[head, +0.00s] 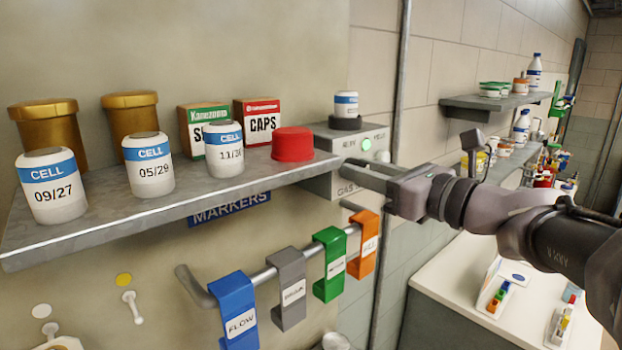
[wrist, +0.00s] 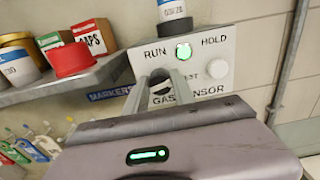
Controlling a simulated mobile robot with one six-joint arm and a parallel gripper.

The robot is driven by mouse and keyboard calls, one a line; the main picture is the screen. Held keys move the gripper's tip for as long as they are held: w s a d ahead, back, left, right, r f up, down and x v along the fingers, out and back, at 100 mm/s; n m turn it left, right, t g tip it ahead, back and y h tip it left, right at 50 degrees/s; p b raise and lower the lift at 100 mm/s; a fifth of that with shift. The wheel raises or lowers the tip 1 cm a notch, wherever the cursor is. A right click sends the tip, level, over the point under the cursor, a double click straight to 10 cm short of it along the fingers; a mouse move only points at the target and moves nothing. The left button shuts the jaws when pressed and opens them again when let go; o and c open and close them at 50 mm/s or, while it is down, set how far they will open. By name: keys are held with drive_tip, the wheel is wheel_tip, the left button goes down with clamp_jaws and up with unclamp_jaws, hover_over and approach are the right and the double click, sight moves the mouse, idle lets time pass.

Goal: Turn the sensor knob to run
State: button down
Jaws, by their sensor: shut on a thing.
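The gas sensor (head: 322,185) is a grey box on the wall at the right end of the shelf. In the wrist view its front panel (wrist: 226,48) shows the words RUN, HOLD and a partly covered word ending in "EST". A lit green lamp (wrist: 184,50) sits between RUN and HOLD; it also shows in the head view (head: 366,144). My gripper (wrist: 164,78) is shut on the dark knob (wrist: 160,88) at the lower left of the panel. The fingers hide most of the knob, and I cannot tell where it points. In the head view my gripper (head: 350,170) reaches the box from the right.
A white round button (wrist: 217,68) is right of the fingers. A cell jar (head: 346,104) stands on the sensor box. The shelf (head: 200,205) holds cell jars, boxes and a red cap (head: 292,144). Coloured tags hang on a rail (head: 262,277) below. A pipe (head: 401,90) runs vertically nearby.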

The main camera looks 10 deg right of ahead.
drive_tip(key=shift+f+n+b, duration=0.15)
drive_tip(key=shift+n+b, duration=7.55)
drive_tip(key=shift+n, duration=0.1)
drive_tip(key=c, duration=1.1)
unclamp_jaws()
drive_tip(key=shift+o, duration=0.2)
